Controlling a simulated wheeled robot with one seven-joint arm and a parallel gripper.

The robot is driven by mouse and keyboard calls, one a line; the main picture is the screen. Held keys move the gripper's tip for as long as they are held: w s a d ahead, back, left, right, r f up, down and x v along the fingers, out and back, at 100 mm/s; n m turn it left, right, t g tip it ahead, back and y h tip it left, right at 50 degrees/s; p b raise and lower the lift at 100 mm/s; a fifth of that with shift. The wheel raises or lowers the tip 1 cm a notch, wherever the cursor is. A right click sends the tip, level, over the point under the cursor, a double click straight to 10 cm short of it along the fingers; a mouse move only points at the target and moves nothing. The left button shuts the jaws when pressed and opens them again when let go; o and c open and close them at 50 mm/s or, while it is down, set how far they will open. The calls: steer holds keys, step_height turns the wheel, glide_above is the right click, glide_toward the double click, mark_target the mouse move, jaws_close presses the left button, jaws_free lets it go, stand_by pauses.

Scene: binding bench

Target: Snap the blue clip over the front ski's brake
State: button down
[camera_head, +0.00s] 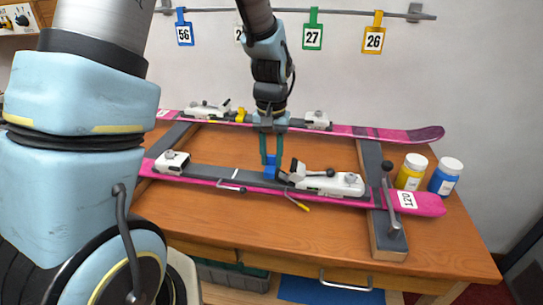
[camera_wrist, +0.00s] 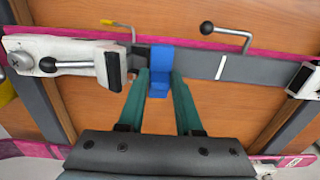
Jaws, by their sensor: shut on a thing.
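My gripper (camera_head: 271,150) is over the front ski (camera_head: 200,171), its two green fingers shut on the blue clip (camera_head: 271,168). The wrist view shows the clip (camera_wrist: 160,62) between the fingertips, overlapping the ski's grey top just beside the white binding piece (camera_wrist: 70,60). The front ski is pink with a grey top and lies across the bench. A bent metal arm with a yellow tip (camera_head: 303,207) sticks out on its near side by the clip. I cannot tell whether the clip is seated on the brake or only touching it.
A rear ski (camera_head: 415,134) with a yellow clip (camera_head: 240,115) lies behind. Dark supports (camera_head: 388,236) cross the bench (camera_head: 290,225). A yellow jar (camera_head: 411,172) and a blue jar (camera_head: 446,176) stand at right. Numbered tags hang on the wall rail (camera_head: 340,12).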

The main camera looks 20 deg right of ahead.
mark_target(271, 156)
steer(key=shift+f+b, duration=0.8)
steer(key=shift+f, duration=0.45)
stand_by(0.5)
steer(key=c, duration=0.5)
jaws_free()
steer(key=shift+r, duration=0.1)
steer(key=shift+o, duration=0.3)
steer(key=o, duration=0.4)
steer(key=shift+r, duration=0.1)
steer(key=shift+r+p, duration=4.15)
steer(key=shift+r, duration=0.8)
